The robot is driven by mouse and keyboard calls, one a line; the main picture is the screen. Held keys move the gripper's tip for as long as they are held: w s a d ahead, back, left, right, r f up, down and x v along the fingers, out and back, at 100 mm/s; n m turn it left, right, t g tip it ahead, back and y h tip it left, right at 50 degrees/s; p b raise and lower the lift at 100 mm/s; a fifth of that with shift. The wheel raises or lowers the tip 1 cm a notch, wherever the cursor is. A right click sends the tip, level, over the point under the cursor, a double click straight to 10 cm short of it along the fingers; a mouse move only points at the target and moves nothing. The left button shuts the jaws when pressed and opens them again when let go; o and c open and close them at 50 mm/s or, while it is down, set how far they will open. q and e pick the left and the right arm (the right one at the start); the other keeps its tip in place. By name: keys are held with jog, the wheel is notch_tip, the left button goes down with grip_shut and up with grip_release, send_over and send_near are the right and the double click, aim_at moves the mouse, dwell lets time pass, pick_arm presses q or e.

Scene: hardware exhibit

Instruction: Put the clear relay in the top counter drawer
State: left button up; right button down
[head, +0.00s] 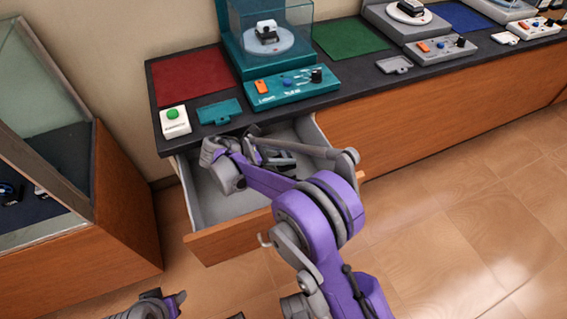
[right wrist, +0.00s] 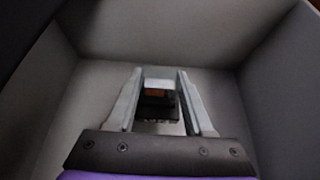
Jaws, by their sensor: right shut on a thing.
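The top counter drawer (head: 222,240) is pulled open below the left end of the counter in the head view. My right arm reaches over its front, and my right gripper (head: 274,157) is inside the drawer, partly hidden by the arm. In the right wrist view, my right gripper (right wrist: 158,82) is shut on the relay (right wrist: 158,105), a small block with a dark body and an orange patch. The relay is inside the drawer's grey walls; whether it touches the bottom is unclear. Part of my left gripper (head: 172,300) shows at the lower left of the head view, away from the drawer; its fingers are unclear.
The counter (head: 360,88) holds a teal display stand (head: 290,88), a green-button box (head: 174,122), a teal plate (head: 219,111) and coloured mats just above the drawer. A glass showcase (head: 70,215) stands at the left. The floor at the right is clear.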

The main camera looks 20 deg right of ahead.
jog(key=shift+f+b, duration=0.4)
jog(key=shift+f, duration=1.65)
jog(key=shift+f, duration=0.15)
jog(key=shift+c, duration=1.4)
grip_release()
jog(key=shift+a+r, duration=0.15)
jog(key=shift+r, duration=0.15)
jog(key=p+v, duration=0.2)
jog(key=v, duration=0.9)
jog(key=shift+a, duration=0.3)
jog(key=shift+r, duration=0.15)
